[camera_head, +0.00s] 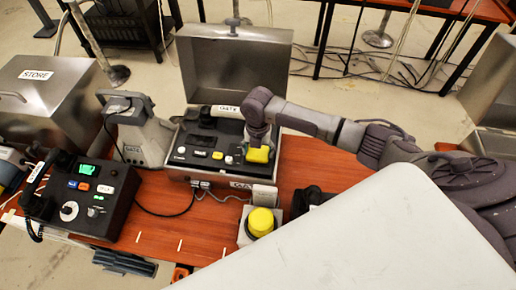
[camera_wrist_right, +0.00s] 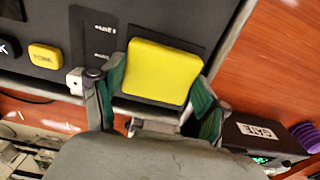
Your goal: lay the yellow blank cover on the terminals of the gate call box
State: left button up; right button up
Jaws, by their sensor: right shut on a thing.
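The gate call box (camera_head: 178,153) stands on the red-brown table with its metal lid (camera_head: 235,65) open behind it. My right gripper (camera_head: 258,146) reaches down over the right part of its panel and is shut on the yellow blank cover (camera_head: 258,155). In the right wrist view the yellow cover (camera_wrist_right: 163,72) lies between the green-padded fingertips of my right gripper (camera_wrist_right: 160,92), over a dark rectangular area of the panel. The terminals are hidden, and I cannot tell whether the cover touches the panel. My left gripper is not in view.
A black phone unit (camera_head: 85,197) stands at left, near a grey device (camera_head: 138,130). A metal STORE box (camera_head: 50,95) is at far left. A yellow-topped button box (camera_head: 261,222) stands in front of the call box. Cables cross the table between them.

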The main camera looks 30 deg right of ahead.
aim_at(258, 152)
jog(key=shift+f, duration=0.1)
jog(key=shift+f, duration=0.1)
jog(key=o, duration=1.2)
jog(key=shift+c, duration=0.2)
notch_tip(258, 152, up, 12)
jog(key=b, duration=0.1)
